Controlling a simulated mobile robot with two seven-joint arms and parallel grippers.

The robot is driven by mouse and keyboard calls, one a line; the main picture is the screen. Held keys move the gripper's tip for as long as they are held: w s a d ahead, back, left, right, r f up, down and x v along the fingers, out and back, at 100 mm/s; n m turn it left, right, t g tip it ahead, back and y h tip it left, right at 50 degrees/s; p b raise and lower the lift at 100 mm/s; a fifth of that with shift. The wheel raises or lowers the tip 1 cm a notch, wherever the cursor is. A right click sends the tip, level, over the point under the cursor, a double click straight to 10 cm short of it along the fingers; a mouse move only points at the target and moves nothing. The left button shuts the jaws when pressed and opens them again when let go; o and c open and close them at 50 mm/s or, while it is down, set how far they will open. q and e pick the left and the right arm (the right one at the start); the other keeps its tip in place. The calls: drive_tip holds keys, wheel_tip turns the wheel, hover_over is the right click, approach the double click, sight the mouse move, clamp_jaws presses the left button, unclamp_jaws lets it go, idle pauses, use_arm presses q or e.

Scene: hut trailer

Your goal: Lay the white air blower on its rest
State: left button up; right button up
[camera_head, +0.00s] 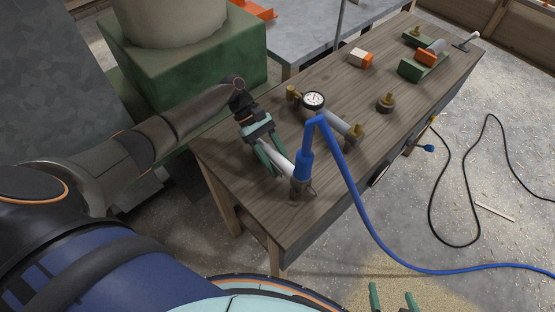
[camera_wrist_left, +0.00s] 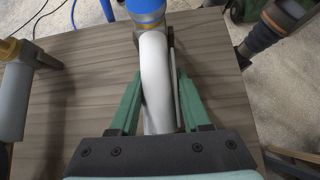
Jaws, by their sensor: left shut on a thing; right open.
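The white air blower (camera_head: 278,159) has a blue fitting (camera_head: 304,163) at one end, with a blue hose rising from it. My left gripper (camera_head: 272,157) is shut around its white body near the front left of the wooden bench (camera_head: 235,172). In the left wrist view the curved white blower (camera_wrist_left: 155,75) runs between my green fingers. I cannot tell whether it touches the bench top. My right gripper (camera_head: 392,300) is open and empty at the bottom edge, off the bench. I cannot tell for certain which object is the rest; a green block (camera_head: 410,70) stands toward the far end.
A grey pipe with a dial gauge (camera_head: 313,100) and brass ends lies on the bench beside the blower. A brown round part (camera_head: 385,103) and an orange-and-white block (camera_head: 360,59) stand farther back. The blue hose (camera_head: 352,185) crosses the bench's right edge to the floor.

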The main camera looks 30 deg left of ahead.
sight(270, 151)
use_arm(q)
drive_tip(key=shift+f, duration=0.3)
idle(0.9)
drive_tip(key=o, duration=1.1)
drive_tip(key=shift+f, duration=0.1)
drive_tip(key=shift+p+v, duration=0.6)
drive_tip(key=shift+v, duration=4.4)
